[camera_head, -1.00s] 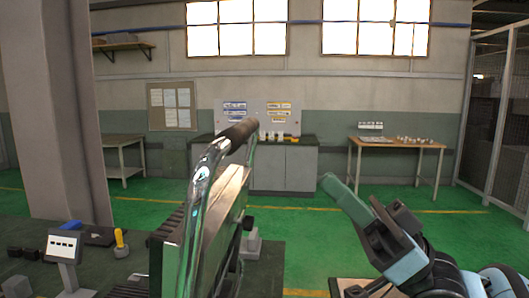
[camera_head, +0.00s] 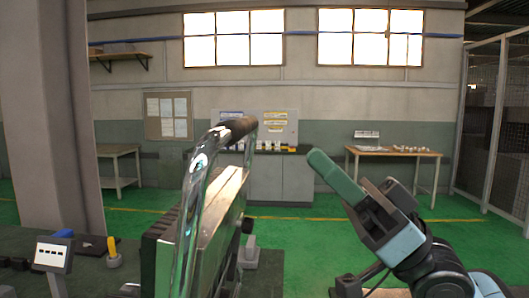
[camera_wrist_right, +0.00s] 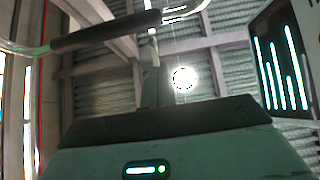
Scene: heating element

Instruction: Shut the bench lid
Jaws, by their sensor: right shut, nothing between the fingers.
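The bench lid (camera_head: 215,205) stands raised, its slab seen nearly edge-on in the head view. A bent chrome handle (camera_head: 192,205) rises along its near side, with a dark grip (camera_head: 238,129) at the top. My right gripper (camera_head: 325,170) is right of the lid, apart from it in the picture, its green fingers shut and empty, pointing up and left. In the right wrist view the handle's dark grip (camera_wrist_right: 105,30) crosses above the shut fingers (camera_wrist_right: 152,85), with no clear contact. The lid's hinge is not clearly visible. My left gripper is not in view.
A small white-faced meter (camera_head: 52,255) and a yellow-handled tool (camera_head: 113,252) are on the dark bench at left. Cabinets (camera_head: 282,178) and a wooden table (camera_head: 392,153) stand far back by the wall. Open green floor (camera_head: 290,235) lies between.

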